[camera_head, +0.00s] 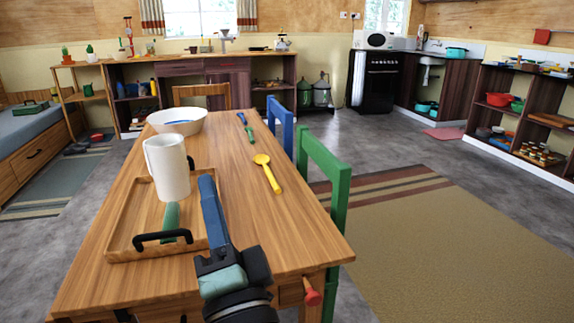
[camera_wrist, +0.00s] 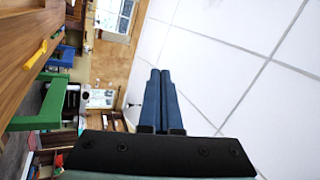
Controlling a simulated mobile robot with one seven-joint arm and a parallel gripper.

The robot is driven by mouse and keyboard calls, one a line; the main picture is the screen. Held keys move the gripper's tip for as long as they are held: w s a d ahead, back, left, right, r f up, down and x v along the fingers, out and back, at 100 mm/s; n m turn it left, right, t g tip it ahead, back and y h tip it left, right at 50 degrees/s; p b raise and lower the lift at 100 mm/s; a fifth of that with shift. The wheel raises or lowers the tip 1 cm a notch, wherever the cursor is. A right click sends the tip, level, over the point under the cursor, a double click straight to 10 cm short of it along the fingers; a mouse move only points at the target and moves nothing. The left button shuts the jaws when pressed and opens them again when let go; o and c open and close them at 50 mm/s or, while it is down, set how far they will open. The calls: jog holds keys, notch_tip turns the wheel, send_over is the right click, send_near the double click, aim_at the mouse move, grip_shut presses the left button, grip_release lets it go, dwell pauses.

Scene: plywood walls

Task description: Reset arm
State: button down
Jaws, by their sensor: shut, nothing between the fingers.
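My gripper (camera_head: 207,185) is in the head view above the wooden table (camera_head: 240,225), with its blue fingers together and nothing between them. It is beside the white jug (camera_head: 167,168), over the right edge of the wooden tray (camera_head: 118,232) as seen from the head. In the wrist view the blue fingers (camera_wrist: 160,78) are pressed together, against white ceiling tiles. The wrist view is turned sideways, with the room on its left.
A white bowl (camera_head: 178,121) and a yellow spoon (camera_head: 267,172) are on the table. The tray has a black handle (camera_head: 162,237). A green chair (camera_head: 325,175) and a blue chair (camera_head: 280,122) stand along the table's right side. Open floor with a rug (camera_head: 440,235) lies to the right.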

jog(key=s+d+r+n+t+h, duration=0.2)
jog(key=s+d+r+n+h, duration=0.15)
jog(key=r, duration=0.45)
jog(key=s+d+r+n+t+h, duration=0.2)
jog(key=s+d+r+n+h, duration=0.15)
jog(key=r, duration=0.35)
jog(key=s+d+r+n+t+h, duration=0.2)
jog(key=s+d+r+n, duration=0.15)
jog(key=r, duration=0.45)
notch_tip(320, 180, up, 31)
jog(key=a+p, duration=0.1)
jog(key=p, duration=3.1)
jog(key=shift+a, duration=0.15)
jog(key=shift+w, duration=0.1)
